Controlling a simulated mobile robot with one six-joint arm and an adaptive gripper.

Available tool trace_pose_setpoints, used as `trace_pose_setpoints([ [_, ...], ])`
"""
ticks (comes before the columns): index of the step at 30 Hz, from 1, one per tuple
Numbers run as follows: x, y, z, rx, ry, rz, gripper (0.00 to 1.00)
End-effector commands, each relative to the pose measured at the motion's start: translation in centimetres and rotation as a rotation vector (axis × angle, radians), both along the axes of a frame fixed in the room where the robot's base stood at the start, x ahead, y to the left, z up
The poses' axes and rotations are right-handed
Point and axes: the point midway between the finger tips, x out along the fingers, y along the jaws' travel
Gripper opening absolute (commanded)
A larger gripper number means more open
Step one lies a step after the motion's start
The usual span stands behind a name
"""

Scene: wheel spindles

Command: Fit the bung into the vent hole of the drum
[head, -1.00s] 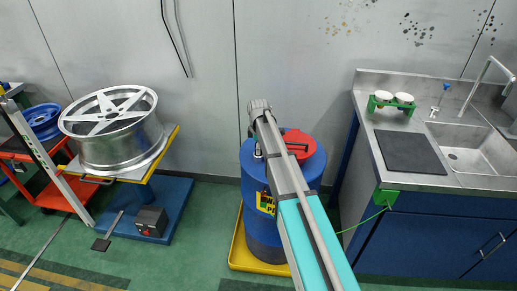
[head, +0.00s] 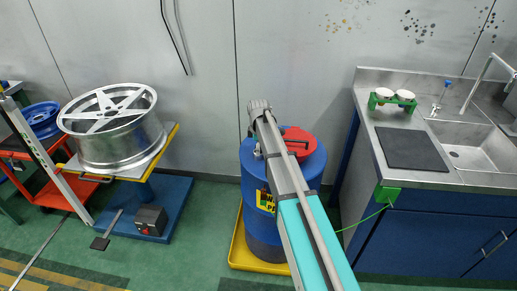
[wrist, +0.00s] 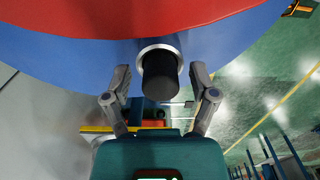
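The blue drum (head: 257,180) stands upright with a red lid (head: 300,137) on top; the drum also fills the upper part of the wrist view (wrist: 70,45). The black bung (wrist: 160,82) is at the silver-ringed vent hole (wrist: 158,46), with its body sticking out towards the wrist camera. How deep it sits I cannot tell. My gripper (wrist: 160,71) is open, with one finger on each side of the bung and a visible gap to both.
The drum stands on a yellow tray (head: 238,258). A steel sink counter (head: 420,178) is to its right, with a dark mat (head: 411,150). A silver wheel (head: 118,130) lies on a stand at the left. Green floor is clear between stand and drum.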

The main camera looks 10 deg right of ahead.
Motion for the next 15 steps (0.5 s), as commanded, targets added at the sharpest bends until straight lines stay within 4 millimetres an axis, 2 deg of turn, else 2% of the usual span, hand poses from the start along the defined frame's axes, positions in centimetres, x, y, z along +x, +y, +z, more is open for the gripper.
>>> trace_pose_setpoints([
  [15, 0.0, 0.0, 0.34, 0.0, 0.0, 0.0, 0.81],
])
